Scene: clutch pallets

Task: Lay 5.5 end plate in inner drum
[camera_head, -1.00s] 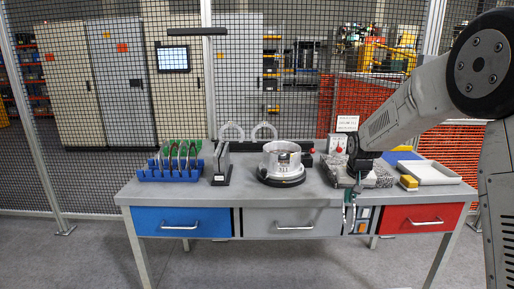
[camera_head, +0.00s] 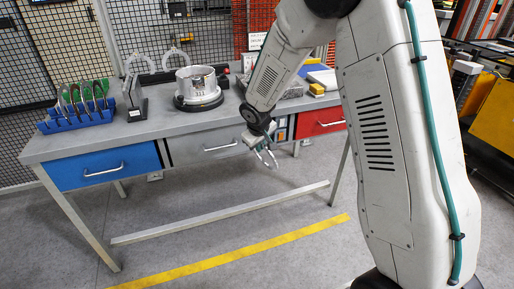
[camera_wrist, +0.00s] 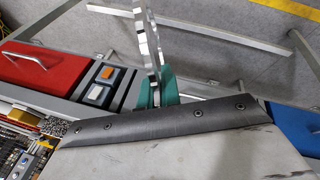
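The inner drum (camera_head: 199,82), a silver metal cylinder with a dark marking, stands upright on a round black base on the bench. My gripper (camera_head: 258,139) hangs in front of the bench's front edge, right of and lower than the drum. In the wrist view my gripper's teal fingers (camera_wrist: 155,93) are shut on a thin silver metal plate (camera_wrist: 149,42), seen nearly edge-on with a notched rim. I cannot read any size on it. It also shows as a thin ring in the head view (camera_head: 268,157). The drum is not in the wrist view.
A blue rack (camera_head: 80,119) with several plates stands on the bench's left. A black stand (camera_head: 135,108) with upright plates sits between rack and drum. A yellow block (camera_head: 317,90) and grey foam lie at the right, partly behind my arm. The bench has drawers; open floor lies before it.

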